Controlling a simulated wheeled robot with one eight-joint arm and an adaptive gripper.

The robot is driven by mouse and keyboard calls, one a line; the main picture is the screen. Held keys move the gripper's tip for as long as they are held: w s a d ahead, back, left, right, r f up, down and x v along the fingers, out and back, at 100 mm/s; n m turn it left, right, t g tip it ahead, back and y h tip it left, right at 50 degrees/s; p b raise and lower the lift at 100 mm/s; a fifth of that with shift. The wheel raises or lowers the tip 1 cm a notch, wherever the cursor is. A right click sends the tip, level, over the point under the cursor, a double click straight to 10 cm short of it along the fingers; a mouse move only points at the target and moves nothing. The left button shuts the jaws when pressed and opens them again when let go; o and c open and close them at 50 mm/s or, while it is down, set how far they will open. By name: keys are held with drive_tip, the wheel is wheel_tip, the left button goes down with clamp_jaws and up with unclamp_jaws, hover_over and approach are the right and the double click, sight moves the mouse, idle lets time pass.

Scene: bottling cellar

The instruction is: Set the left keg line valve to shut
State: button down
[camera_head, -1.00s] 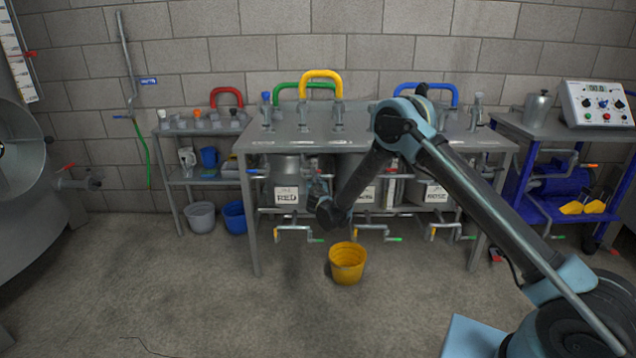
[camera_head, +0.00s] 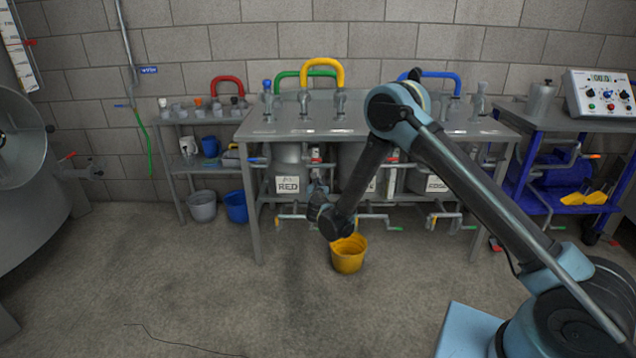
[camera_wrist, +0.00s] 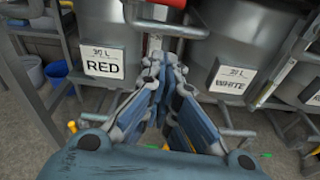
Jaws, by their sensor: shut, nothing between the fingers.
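The left keg, labelled RED (camera_head: 288,185), stands under the steel bench, and its label also shows in the wrist view (camera_wrist: 104,67). A blue-tipped lever (camera_head: 257,160) sticks out at its upper left. A low pipe with a tap (camera_head: 290,217) runs below it, partly hidden by my wrist. Which of these fittings is the left keg line valve I cannot tell, nor its setting. My gripper (camera_wrist: 157,72) is shut and empty, in front of the gap between the RED and WHITE kegs. A horizontal pipe (camera_wrist: 168,29) lies just beyond its fingertips; contact cannot be told.
A yellow bucket (camera_head: 348,255) stands on the floor below my wrist. The WHITE keg (camera_wrist: 232,80) is at right. Bench legs (camera_head: 250,205) flank the kegs. A side shelf (camera_head: 178,165) and a blue cart (camera_head: 535,190) stand either side.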

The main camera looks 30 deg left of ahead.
sight(312, 159)
drive_tip(key=shift+s+d+f+t+y, duration=0.55)
drive_tip(key=shift+s+f+t, duration=0.45)
drive_tip(key=shift+s+f, duration=0.35)
drive_tip(key=w+a+r, duration=0.4)
drive_tip(key=w+a, duration=0.1)
drive_tip(key=w, duration=0.4)
drive_tip(key=shift+r, duration=0.25)
drive_tip(key=shift+a+r, duration=0.1)
drive_tip(key=shift+w+r, duration=0.2)
drive_tip(key=shift+r, duration=0.3)
